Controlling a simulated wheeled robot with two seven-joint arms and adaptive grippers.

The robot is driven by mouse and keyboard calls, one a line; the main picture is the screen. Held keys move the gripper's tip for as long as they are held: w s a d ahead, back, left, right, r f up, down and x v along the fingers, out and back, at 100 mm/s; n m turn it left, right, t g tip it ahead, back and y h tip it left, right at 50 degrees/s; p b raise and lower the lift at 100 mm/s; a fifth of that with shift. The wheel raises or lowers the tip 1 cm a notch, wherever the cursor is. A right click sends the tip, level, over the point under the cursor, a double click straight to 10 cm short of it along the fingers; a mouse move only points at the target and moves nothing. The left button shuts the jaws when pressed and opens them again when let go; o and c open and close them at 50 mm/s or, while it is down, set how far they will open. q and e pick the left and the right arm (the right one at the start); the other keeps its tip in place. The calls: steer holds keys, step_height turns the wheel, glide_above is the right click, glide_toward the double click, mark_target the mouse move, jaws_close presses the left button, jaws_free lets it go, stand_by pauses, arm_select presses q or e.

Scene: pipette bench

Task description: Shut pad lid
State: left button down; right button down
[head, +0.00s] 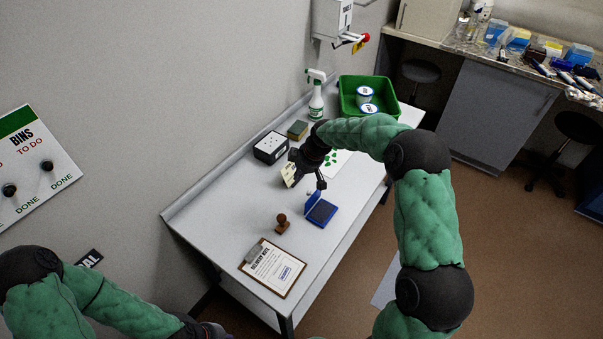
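The blue ink pad (321,212) lies on the white bench with its dark pad face showing. Its blue lid (312,198) stands up, open, along the pad's left and far side. My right gripper (319,183) reaches down from above, with its dark fingertip just above and beyond the lid. A gap to the lid is hard to judge, and the finger spacing is too small to read. My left gripper (212,331) is at the bottom edge, mostly cut off, far from the pad.
A wooden stamp (282,224) and a clipboard (272,268) lie nearer. A cream card-like thing (288,174) stands beside my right gripper. Behind are a black-and-white box (270,147), a sponge (297,130), a spray bottle (316,100) and a green tray (349,112).

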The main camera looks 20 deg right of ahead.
step_height(320, 180, down, 6)
steer(key=s+b, duration=0.1)
steer(key=shift+s+d, duration=0.2)
steer(key=shift+d, duration=0.25)
stand_by(0.4)
